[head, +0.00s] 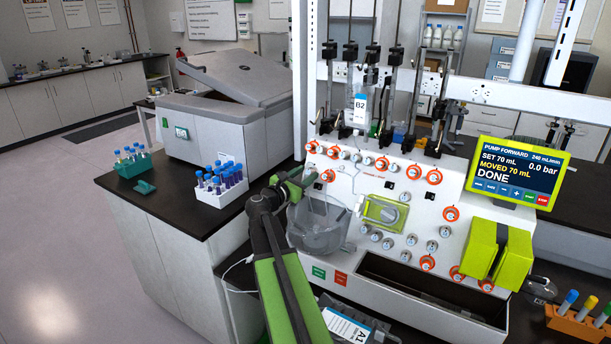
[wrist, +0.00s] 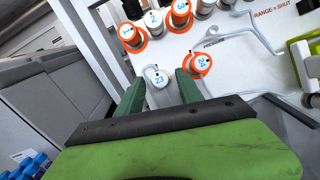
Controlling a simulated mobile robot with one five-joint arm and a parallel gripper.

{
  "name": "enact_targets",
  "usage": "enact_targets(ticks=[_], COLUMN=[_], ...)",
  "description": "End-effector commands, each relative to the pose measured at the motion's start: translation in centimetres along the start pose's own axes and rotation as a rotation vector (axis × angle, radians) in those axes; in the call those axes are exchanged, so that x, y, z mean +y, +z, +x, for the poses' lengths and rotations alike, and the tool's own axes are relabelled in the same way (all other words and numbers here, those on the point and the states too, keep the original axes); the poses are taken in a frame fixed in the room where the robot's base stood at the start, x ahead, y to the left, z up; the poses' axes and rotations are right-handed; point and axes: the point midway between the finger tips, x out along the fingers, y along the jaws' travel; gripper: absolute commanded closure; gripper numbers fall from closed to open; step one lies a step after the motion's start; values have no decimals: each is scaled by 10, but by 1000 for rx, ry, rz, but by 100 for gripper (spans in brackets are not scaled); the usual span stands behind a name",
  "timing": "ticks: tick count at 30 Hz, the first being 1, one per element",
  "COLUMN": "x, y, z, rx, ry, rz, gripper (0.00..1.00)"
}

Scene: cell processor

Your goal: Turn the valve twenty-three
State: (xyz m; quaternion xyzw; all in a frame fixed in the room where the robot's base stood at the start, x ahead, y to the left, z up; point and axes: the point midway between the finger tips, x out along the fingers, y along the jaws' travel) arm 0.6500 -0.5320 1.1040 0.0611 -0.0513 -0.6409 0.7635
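Valve twenty-three (wrist: 159,80) is a small white knob with a blue "23" on its face, seen in the wrist view. Its base shows no orange ring. My gripper (wrist: 160,77) has one green finger on each side of this knob, with the fingers apart and slim pale gaps beside the knob. Whether either finger touches it is hard to tell. In the head view my gripper (head: 290,184) is at the left edge of the white valve panel (head: 345,185), above the clear bowl, and it hides the knob there.
Orange-ringed valve 24 (wrist: 200,63) stands close right of my gripper. Other knobs, including valve 2 (wrist: 154,20), stand above. The clear bowl (head: 317,228) is just below my gripper. A tube rack (head: 218,187) stands on the bench to the left. The pump screen (head: 517,172) reads DONE.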

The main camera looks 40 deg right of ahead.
Motion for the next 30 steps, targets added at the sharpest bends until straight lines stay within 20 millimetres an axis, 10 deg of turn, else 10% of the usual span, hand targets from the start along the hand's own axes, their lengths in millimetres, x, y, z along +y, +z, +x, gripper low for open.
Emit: enact_targets(ticks=[9,30], x=[0,5], y=[0,2], z=[0,0], rx=[0,2], ry=[0,-82], rz=[0,191], gripper=[100,100])
